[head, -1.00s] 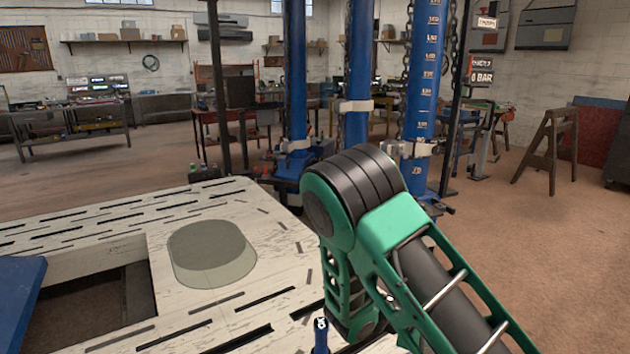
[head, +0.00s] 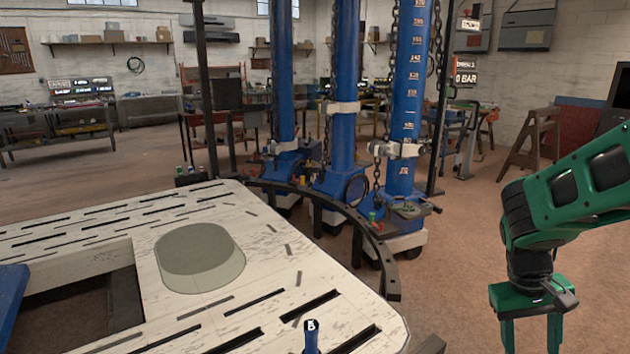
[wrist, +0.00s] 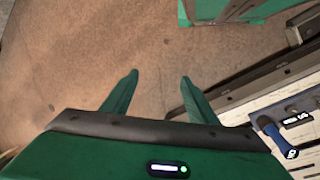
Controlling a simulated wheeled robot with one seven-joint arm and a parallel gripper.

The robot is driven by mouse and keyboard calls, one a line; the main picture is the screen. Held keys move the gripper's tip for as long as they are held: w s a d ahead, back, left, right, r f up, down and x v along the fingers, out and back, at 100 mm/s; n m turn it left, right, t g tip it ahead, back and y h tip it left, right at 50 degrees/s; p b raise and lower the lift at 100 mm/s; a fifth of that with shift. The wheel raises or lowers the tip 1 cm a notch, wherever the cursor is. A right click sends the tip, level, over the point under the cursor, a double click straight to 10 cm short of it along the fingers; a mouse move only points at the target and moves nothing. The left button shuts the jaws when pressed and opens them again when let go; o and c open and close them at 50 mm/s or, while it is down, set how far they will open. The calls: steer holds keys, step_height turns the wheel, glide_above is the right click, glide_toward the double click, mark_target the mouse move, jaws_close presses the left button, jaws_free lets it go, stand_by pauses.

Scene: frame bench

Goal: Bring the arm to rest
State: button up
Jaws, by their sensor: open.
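My gripper (head: 531,335) hangs at the right of the head view with its fingers pointing down, and its fingertips are cut off by the lower edge. The wrist view shows its two green fingers (wrist: 158,78) spread apart with nothing between them but brown floor below. My green and black arm comes in from the right edge of the head view and bends down at the wrist. The gripper is to the right of the white slotted bench (head: 130,215), clear of it and over the floor.
The bench has a rectangular opening and a grey-green rounded pad (head: 199,258). A blue-handled tool (head: 311,337) stands at its near edge; a blue handle also shows in the wrist view (wrist: 272,135). Blue columns (head: 343,95) with a curved dark rail stand behind.

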steer(key=s+a+r+m+y, duration=0.1)
steer(key=s+r+m, duration=0.1)
steer(key=s, duration=0.4)
steer(key=s+a+r+m+t+y, duration=0.1)
steer(key=s+r+m+y, duration=0.1)
steer(key=s+r, duration=0.2)
steer(key=shift+s+r+t, duration=0.25)
steer(key=shift+s+t, duration=0.05)
steer(key=shift+s, duration=0.6)
steer(key=shift+a, duration=0.1)
